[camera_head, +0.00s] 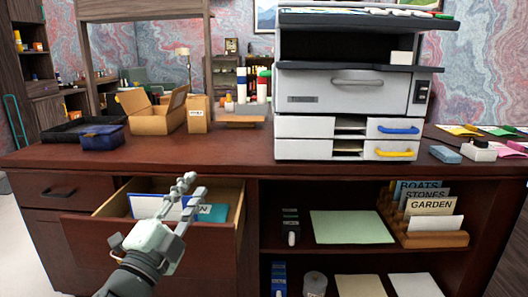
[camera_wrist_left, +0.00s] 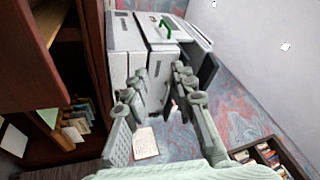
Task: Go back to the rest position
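My left gripper (camera_head: 186,186) is above the front of an open drawer (camera_head: 242,219) in the desk, its fingers pointing up and away. In the left wrist view its two fingers (camera_wrist_left: 160,105) stand apart with nothing between them. Behind the gripper, a white and blue item (camera_head: 148,206) and a teal item (camera_head: 213,213) lie in the drawer, partly hidden by it. My right gripper is in neither view.
A grey machine (camera_head: 335,95) with two small drawers stands on the desk top (camera_head: 225,150). An open cardboard box (camera_head: 150,118) and dark trays (camera_head: 102,137) are at the left. Open shelves at the right hold a green sheet (camera_head: 350,227) and a wooden card rack (camera_head: 430,239).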

